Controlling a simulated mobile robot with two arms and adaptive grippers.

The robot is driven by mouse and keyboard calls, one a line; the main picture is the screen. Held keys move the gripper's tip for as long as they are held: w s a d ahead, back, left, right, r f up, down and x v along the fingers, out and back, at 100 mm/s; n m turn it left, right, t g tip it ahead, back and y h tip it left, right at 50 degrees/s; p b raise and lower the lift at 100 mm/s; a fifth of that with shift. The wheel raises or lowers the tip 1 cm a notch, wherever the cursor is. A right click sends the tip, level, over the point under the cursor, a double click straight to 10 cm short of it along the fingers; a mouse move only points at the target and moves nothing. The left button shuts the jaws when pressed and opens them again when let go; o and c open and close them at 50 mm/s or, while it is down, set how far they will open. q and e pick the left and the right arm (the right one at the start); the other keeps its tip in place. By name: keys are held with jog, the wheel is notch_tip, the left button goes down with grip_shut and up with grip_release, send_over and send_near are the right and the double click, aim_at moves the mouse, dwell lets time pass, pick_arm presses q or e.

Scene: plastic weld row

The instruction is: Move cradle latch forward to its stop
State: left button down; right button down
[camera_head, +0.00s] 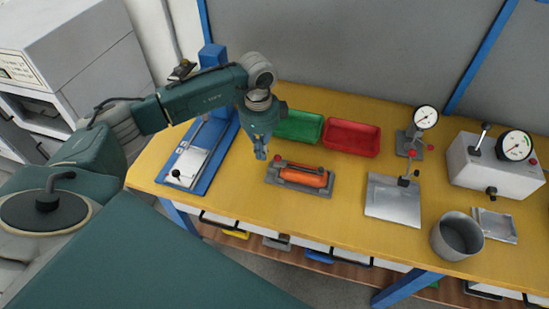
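A grey cradle (277,180) sits near the middle of the yellow bench, with an orange cylindrical part (305,177) lying in it. My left gripper (261,153) points down just to the left of and above the cradle, near the red knob. It appears apart from the knob, with nothing visible held. Its fingertips look close together, seen at a narrow angle. My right gripper is not in view.
Green (299,126) and red (351,138) bins stand behind the cradle. A blue-framed fixture (214,160) is at left. A metal plate fixture (392,202), dial gauge (425,117), gauge box (496,170) and metal cup (456,238) stand at right. The bench front is clear.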

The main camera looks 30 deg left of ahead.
pick_arm(q)
notch_tip(320, 180, up, 6)
jog(key=p, duration=0.4)
jog(key=shift+r, duration=0.25)
jog(key=shift+d, duration=0.1)
